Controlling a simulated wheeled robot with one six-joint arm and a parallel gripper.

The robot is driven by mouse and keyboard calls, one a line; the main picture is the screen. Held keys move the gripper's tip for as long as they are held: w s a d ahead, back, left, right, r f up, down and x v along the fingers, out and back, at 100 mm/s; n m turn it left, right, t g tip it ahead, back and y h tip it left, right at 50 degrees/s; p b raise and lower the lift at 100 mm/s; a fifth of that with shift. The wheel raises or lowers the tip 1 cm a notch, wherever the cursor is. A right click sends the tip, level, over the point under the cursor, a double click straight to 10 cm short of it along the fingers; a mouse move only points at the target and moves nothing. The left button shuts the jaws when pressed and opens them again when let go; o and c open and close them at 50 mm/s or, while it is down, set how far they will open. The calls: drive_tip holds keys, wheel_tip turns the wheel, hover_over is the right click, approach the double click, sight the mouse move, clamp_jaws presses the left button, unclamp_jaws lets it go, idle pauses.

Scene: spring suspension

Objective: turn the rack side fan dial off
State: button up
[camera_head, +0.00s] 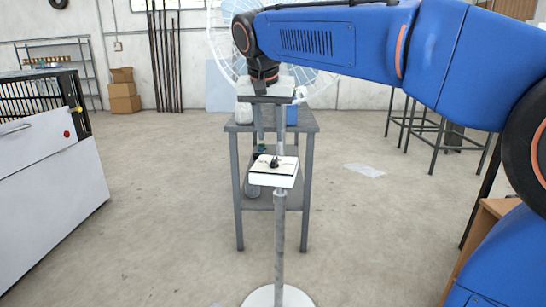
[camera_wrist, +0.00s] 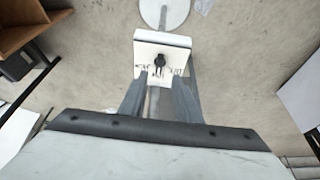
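The fan's white control box (camera_head: 262,180) sits on a grey pole, with a small dark dial (camera_head: 275,162) on its upper face. In the wrist view the box (camera_wrist: 178,41) and its dark dial (camera_wrist: 159,62) lie just beyond my fingertips. My gripper (camera_head: 269,143) points down above the box in the head view. In the wrist view my gripper (camera_wrist: 159,78) has its two grey fingers spread apart, with nothing held between them. The dial appears between the finger lines but beyond the tips; contact is not visible. The dial's setting is too small to read.
The large fan cage (camera_head: 222,45) is partly hidden behind my arm. A grey table (camera_head: 242,160) stands behind the pole. The round white base (camera_head: 262,297) rests on the floor. A white cabinet (camera_head: 50,200) is at left; the floor between is clear.

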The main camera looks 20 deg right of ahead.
sight(274, 160)
drive_tip(key=x, duration=0.9)
drive_tip(key=shift+w+f, duration=0.1)
drive_tip(key=shift+f, duration=0.2)
clamp_jaws()
